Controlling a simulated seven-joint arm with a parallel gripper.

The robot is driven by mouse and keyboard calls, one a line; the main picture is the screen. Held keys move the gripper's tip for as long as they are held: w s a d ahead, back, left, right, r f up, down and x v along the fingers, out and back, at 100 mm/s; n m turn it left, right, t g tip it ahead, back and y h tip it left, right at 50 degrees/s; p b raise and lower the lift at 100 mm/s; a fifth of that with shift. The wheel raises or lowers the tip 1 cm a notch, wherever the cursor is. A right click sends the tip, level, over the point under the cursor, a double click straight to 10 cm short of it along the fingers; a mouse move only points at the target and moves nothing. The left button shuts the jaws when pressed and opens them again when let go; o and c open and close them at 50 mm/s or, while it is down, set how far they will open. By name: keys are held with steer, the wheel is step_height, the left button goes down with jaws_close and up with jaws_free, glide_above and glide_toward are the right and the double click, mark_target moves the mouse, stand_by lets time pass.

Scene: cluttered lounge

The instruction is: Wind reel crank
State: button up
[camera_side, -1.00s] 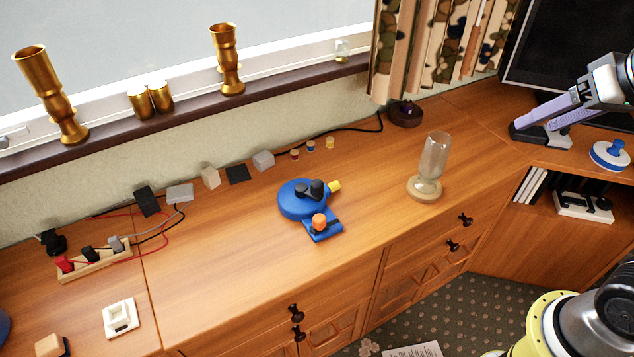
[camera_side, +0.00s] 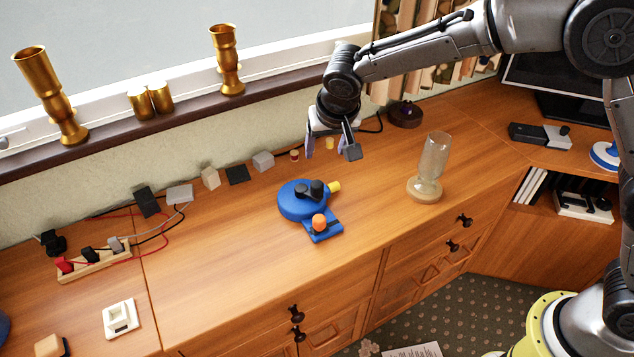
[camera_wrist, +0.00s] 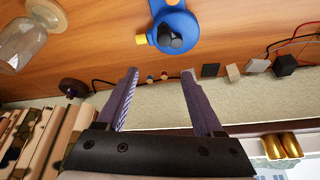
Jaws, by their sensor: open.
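The blue reel (camera_side: 300,202) lies on the wooden cabinet top, with a black crank arm (camera_side: 311,189) on its upper face. A yellow stub sticks out at its right, and an orange knob (camera_side: 319,222) sits on the blue plate at its front. My gripper (camera_side: 332,150) is open and empty, above and behind the reel towards the window wall. In the wrist view the two purple fingers of my gripper (camera_wrist: 160,75) are spread apart, and the reel (camera_wrist: 173,28) shows beyond them at the top, partly cut off. The fingers are apart from the reel.
A glass bottle on a wooden base (camera_side: 426,188) stands right of the reel. Small blocks, a power strip (camera_side: 93,260) with cables and brass vases (camera_side: 227,60) line the wall and sill. The cabinet top around the reel is clear.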

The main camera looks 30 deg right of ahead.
mark_target(317, 182)
steer(key=x, duration=0.5)
steer(key=s+x, duration=0.1)
steer(key=x, duration=0.3)
steer(key=a+x, duration=0.1)
steer(key=x, duration=0.4)
steer(key=shift+f, duration=0.65)
jaws_close()
